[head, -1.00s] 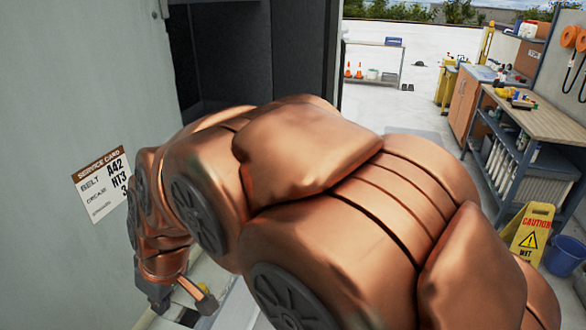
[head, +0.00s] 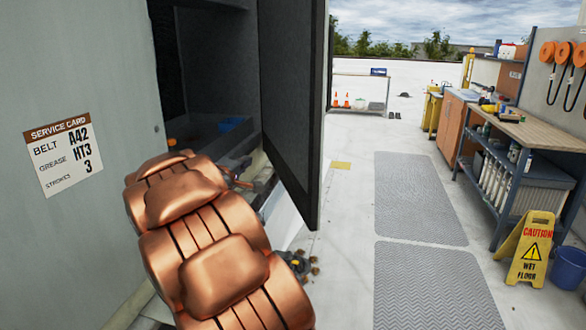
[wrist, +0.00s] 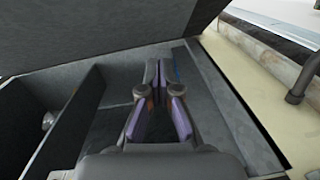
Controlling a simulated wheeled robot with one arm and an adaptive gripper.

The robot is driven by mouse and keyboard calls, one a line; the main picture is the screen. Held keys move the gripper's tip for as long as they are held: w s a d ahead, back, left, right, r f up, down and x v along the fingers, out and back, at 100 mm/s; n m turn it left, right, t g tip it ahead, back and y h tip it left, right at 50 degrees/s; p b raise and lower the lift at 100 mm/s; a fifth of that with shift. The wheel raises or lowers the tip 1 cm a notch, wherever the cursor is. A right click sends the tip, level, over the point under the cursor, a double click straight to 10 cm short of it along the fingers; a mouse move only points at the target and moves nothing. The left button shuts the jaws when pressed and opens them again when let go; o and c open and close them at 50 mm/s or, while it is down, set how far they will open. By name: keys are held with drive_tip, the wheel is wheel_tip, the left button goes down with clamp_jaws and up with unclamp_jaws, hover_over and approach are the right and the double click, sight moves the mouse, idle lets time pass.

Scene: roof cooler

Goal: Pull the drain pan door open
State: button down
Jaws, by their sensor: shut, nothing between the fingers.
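The drain pan door (head: 292,105) is a dark panel standing ajar on the right of the cabinet opening in the head view. The dark opening (head: 215,60) shows to its left, with a dark pan or tray (head: 205,130) low inside. My gripper (head: 240,178) is at the lower part of the opening, left of the door's lower edge, partly hidden by my copper arm. In the wrist view my gripper (wrist: 158,75) has its purple fingers together and empty, over a grey compartment floor (wrist: 110,115) with dark dividers. I cannot tell whether it touches the door.
A service card (head: 63,152) is on the cabinet's grey panel at left. Grey mats (head: 420,195) lie on the open roof floor at right. A yellow wet-floor sign (head: 530,250), blue bucket (head: 568,268) and workbench (head: 530,135) stand further right.

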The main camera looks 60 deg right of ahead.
drive_tip(key=s+d+f+g+h, duration=0.1)
drive_tip(key=s+d+f+g, duration=0.1)
drive_tip(key=s+d+g, duration=0.15)
drive_tip(key=b, duration=0.2)
approach(299, 150)
drive_tip(key=w+d, duration=0.2)
drive_tip(key=d, duration=0.2)
drive_tip(key=shift+s+d+f+m, duration=0.15)
drive_tip(key=shift+s+d, duration=0.15)
drive_tip(key=shift+d, duration=0.25)
drive_tip(key=shift+s+d+f+m, duration=0.15)
drive_tip(key=shift+s+d, duration=0.2)
drive_tip(key=shift+d, duration=0.25)
drive_tip(key=shift+d+r, duration=0.1)
drive_tip(key=shift+r, duration=0.05)
